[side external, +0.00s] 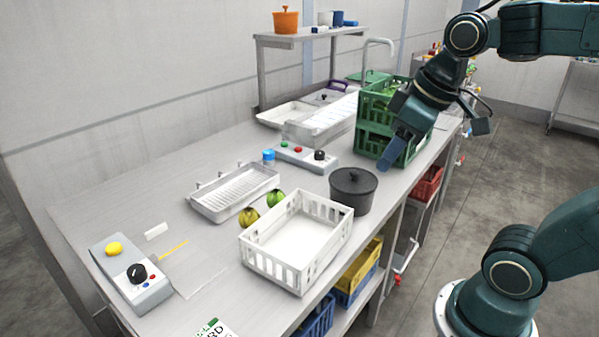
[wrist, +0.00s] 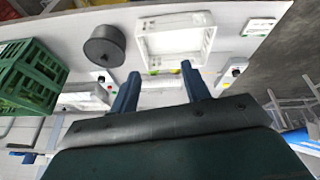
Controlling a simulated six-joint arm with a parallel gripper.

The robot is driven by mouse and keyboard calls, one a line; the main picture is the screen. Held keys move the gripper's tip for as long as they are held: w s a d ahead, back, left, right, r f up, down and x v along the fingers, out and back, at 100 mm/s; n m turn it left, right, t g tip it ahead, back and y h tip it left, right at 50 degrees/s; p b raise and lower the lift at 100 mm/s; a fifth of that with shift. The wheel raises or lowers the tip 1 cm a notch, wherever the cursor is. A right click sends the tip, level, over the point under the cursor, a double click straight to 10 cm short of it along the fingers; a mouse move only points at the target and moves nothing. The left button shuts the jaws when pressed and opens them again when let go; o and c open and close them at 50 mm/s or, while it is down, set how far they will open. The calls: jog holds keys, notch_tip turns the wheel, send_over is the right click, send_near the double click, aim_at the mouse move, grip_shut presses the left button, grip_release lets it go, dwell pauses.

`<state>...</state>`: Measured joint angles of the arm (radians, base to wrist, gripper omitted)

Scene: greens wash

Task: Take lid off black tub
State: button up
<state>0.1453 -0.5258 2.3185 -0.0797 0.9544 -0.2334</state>
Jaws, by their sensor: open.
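The black tub (side external: 352,198) stands upright on the metal counter with its dark lid (side external: 353,180) on top; a small knob rises from the lid's middle. In the wrist view the black tub (wrist: 105,46) is at the upper left, left of the white crate. My gripper (side external: 384,163) is above the counter, up and to the right of the tub, in front of the green crates. In the wrist view my gripper (wrist: 160,70) shows two blue fingers spread apart with nothing between them. It does not touch the tub.
An empty white crate (side external: 262,261) stands close beside the tub. Stacked green crates (side external: 366,121) with greens stand behind it. A control box (side external: 305,157) and a white drain tray (side external: 236,191) lie farther back. Two round green-yellow items (side external: 249,217) sit by the white crate. The front-left counter has bare room.

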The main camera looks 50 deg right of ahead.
jog(key=w+d+n+g, duration=0.2)
jog(key=w+d+n, duration=0.1)
jog(key=w+d, duration=0.55)
jog(key=n+g+y, duration=0.1)
jog(key=n, duration=0.3)
send_near(354, 171)
notch_tip(354, 171, down, 3)
jog(key=shift+w, duration=0.1)
jog(key=shift+f, duration=0.2)
jog(key=shift+f, duration=0.1)
jog(key=shift+w+a+f, duration=0.1)
jog(key=shift+w+f, duration=0.05)
jog(key=shift+f, duration=0.65)
jog(key=shift+w+a+f, duration=0.1)
jog(key=shift+w+f, duration=0.05)
jog(key=shift+f, duration=0.7)
jog(key=shift+w+a+f, duration=0.1)
jog(key=shift+w+f, duration=0.05)
jog(key=shift+f, duration=0.65)
jog(key=c, duration=1)
